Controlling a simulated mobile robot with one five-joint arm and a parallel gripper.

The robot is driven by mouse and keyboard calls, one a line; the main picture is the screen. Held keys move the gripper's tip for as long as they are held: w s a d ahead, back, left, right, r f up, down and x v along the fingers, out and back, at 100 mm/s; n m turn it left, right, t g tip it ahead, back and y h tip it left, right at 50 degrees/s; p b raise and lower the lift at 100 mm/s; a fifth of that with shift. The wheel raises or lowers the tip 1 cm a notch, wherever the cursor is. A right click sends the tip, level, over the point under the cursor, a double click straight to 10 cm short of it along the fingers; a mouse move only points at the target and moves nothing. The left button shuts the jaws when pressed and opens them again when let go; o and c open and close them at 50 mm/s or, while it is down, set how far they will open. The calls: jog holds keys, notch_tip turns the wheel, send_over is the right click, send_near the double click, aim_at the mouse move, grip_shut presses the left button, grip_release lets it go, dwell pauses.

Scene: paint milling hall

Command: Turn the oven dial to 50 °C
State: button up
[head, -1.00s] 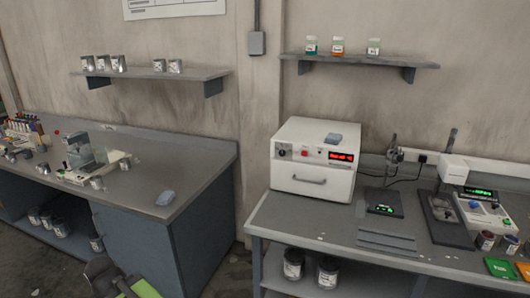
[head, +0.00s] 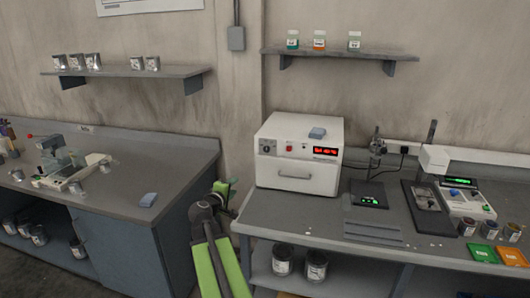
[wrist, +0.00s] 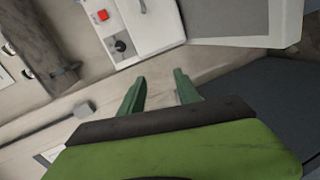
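The oven (head: 290,178) is a white box on the right bench in the head view. Its round black dial (head: 266,146) is at the upper left of the front, beside a red switch (head: 290,146) and a lit red display (head: 325,151) too small to read surely. The wrist view also shows the dial (wrist: 121,45) and the red switch (wrist: 102,15), rotated. My gripper (head: 230,188) is left of the oven and lower than the dial, apart from it. In the wrist view my gripper (wrist: 160,84) has its two green fingers apart and nothing between them.
Wall shelves hang above.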

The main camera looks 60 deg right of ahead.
aim_at(266, 150)
jog(key=s+d+r+n+t+h, duration=0.1)
jog(key=s+d+r+n+h, duration=0.1)
jog(key=s+d+r+n, duration=0.45)
jog(key=w+d, duration=0.2)
jog(key=d, duration=0.4)
jog(key=w+d+m, duration=0.1)
jog(key=w+d, duration=0.1)
jog(key=d, duration=0.4)
jog(key=w+d+f+m, duration=0.1)
jog(key=w+d, duration=0.2)
jog(key=d, duration=0.3)
jog(key=shift+w+d+f+m, duration=0.1)
jog(key=shift+d+m, duration=0.05)
jog(key=shift+m, duration=0.1)
grip_shut()
